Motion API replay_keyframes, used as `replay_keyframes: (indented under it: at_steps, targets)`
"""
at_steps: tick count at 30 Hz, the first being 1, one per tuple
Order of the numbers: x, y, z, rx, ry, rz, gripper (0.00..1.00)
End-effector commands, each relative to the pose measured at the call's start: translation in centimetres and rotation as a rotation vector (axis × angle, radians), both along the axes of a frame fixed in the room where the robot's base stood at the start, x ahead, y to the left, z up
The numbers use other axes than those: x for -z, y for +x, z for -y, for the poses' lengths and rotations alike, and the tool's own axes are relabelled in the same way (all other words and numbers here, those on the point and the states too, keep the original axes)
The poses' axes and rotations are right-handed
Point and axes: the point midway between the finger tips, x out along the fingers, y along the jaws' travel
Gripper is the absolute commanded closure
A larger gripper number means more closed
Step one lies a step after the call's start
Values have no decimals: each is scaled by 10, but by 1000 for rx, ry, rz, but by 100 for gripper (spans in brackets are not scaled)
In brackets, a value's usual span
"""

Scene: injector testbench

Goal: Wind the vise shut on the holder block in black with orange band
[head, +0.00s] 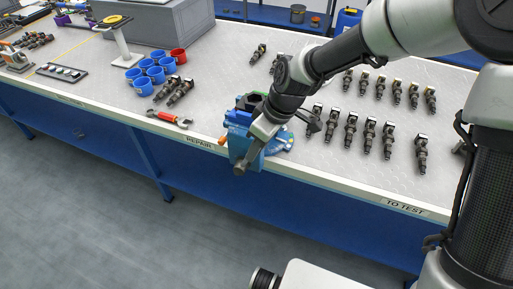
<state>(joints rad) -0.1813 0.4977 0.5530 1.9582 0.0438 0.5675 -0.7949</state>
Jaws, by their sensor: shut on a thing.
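The blue vise (241,118) stands at the front edge of the bench by the REPAIR label, with its grey screw end (240,168) sticking out over the edge. A dark block (250,101) shows between its jaws, partly behind my arm; I cannot make out an orange band on it. My gripper (262,130) reaches down from the right in front of the vise, shut at the vise handle. The fingertips and most of the handle are too small and covered to see clearly. How far apart the jaws stand is hidden.
A grey box (165,22) stands at the back.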

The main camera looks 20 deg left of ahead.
Motion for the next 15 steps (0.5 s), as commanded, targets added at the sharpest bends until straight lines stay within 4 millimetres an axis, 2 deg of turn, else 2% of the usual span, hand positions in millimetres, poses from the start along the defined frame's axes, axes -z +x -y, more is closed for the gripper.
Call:
replay_keyframes:
  at_steps: [1, 4, 5, 7, 15]
  targets:
    - [2, -8, -1, -10, -5, -13, 100]
    - [2, -8, -1, -11, -5, -12, 100]
    - [2, -8, -1, -11, -5, -12, 81]
    - [2, -8, -1, -11, -5, -12, 70]
    - [1, -4, 0, -5, -3, -5, 70]
